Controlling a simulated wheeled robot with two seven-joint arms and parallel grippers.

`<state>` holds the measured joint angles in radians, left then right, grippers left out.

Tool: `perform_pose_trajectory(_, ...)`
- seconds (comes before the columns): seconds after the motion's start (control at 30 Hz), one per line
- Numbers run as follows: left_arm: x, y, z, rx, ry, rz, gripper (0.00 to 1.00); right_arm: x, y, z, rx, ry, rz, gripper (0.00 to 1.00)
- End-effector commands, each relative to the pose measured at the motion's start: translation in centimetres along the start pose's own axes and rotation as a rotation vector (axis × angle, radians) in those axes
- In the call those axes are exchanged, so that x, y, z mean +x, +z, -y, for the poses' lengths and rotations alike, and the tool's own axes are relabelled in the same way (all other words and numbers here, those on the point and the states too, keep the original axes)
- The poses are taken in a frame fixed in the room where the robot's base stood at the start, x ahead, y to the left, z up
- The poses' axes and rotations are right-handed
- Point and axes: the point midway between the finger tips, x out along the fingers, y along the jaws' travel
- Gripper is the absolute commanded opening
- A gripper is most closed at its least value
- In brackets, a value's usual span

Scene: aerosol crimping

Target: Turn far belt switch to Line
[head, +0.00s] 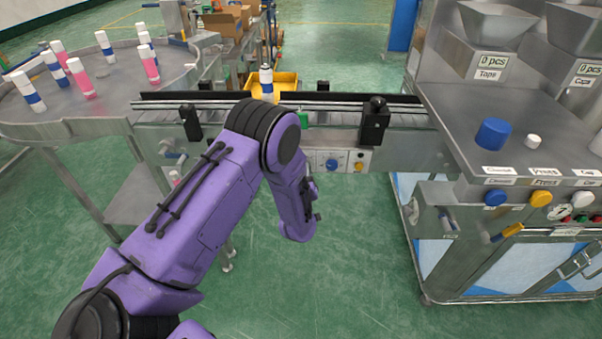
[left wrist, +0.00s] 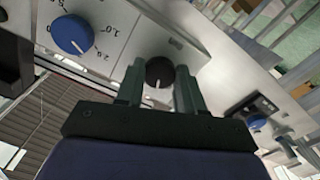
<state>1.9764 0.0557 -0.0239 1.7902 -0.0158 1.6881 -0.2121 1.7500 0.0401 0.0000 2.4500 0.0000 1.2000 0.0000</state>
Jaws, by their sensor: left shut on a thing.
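In the left wrist view, a round black switch knob (left wrist: 159,71) with a short white pointer sits on a grey metal panel. My left gripper (left wrist: 158,84) has one finger on each side of the knob and is shut on it. The pointer faces the gripper, toward the bottom of the picture. The Line marking cannot be read. In the head view, my purple left arm reaches to the conveyor belt (head: 340,105), but my left gripper and this knob cannot be made out. My right gripper is in neither view.
A blue dial (left wrist: 73,34) with a number scale is beside the knob, and another blue knob (left wrist: 256,121) is at right. In the head view, a round table (head: 110,103) with cans stands left, a yellow bin (head: 284,79) behind the belt, and a crimping bench (head: 465,130) right.

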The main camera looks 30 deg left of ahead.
Motion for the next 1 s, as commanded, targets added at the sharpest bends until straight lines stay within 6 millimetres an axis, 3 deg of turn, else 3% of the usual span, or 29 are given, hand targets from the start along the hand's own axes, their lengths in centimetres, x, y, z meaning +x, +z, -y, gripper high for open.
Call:
perform_pose_trajectory(0.5,-0.05,0.03,0.07,0.330,0.000,0.000,0.07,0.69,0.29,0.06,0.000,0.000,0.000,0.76)
perform_pose_trajectory(1.0,-0.06,0.01,0.09,0.390,-0.001,0.001,0.07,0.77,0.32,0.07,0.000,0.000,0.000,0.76)
